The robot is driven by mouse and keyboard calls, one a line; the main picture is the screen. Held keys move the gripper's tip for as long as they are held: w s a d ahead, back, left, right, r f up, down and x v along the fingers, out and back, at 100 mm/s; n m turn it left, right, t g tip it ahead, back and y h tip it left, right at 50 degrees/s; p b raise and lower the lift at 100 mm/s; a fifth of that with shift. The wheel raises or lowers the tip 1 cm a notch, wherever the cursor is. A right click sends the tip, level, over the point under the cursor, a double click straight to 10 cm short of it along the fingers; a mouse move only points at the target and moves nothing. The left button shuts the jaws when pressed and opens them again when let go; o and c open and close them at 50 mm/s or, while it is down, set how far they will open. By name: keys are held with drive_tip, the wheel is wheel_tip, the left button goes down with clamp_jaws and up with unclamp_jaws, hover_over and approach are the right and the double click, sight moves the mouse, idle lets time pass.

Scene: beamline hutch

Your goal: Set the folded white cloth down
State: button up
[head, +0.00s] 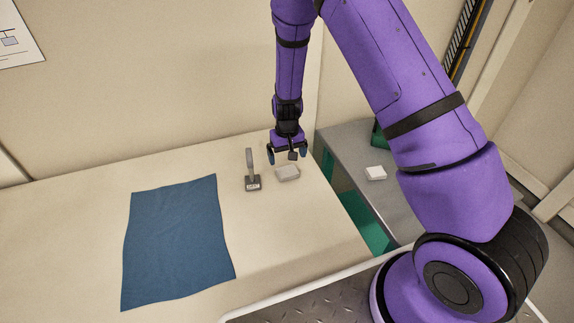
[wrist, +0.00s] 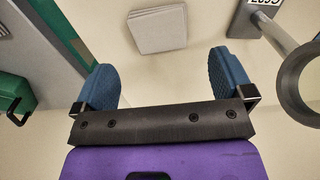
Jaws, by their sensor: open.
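A folded white cloth (head: 288,173) lies flat on the pale table near its right end. In the wrist view the folded cloth (wrist: 157,28) shows layered edges and lies beyond the fingertips, roughly centred between them. My gripper (head: 287,157) is above and just behind the cloth, fingers pointing down. In the wrist view my gripper (wrist: 162,75) has its two blue fingers wide apart with nothing between them. The cloth appears apart from both fingers.
A grey stand with a ring and a label (head: 252,183) is close left of the cloth; the ring (wrist: 300,80) is near one finger. A blue cloth (head: 178,243) covers the table's middle. Right, a lower grey surface (head: 350,150) bears a small white block-like item (head: 376,172).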

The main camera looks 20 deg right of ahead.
wheel_tip(320, 180, up, 6)
drive_tip(key=shift+f, duration=0.1)
wheel_tip(320, 180, up, 14)
drive_tip(key=t+y, duration=0.1)
hover_over(287, 170)
drive_tip(key=s+d, duration=0.1)
drive_tip(key=s, duration=0.3)
drive_tip(key=s+d+r+t, duration=0.1)
drive_tip(key=s+r, duration=0.3)
drive_tip(key=r, duration=0.2)
drive_tip(key=s+d+r, duration=0.1)
drive_tip(key=s+r, duration=0.2)
drive_tip(key=r, duration=0.3)
drive_tip(key=s+d+r+t, duration=0.1)
drive_tip(key=s+r, duration=0.2)
drive_tip(key=s, duration=0.4)
drive_tip(key=s+d+r+t, duration=0.1)
drive_tip(key=s+r, duration=0.3)
drive_tip(key=s, duration=0.4)
drive_tip(key=s+d+r+t+h, duration=0.1)
drive_tip(key=s+r, duration=0.2)
drive_tip(key=s, duration=0.4)
drive_tip(key=shift+s+d+r, duration=0.15)
drive_tip(key=shift+d+r, duration=0.1)
drive_tip(key=shift+d, duration=0.15)
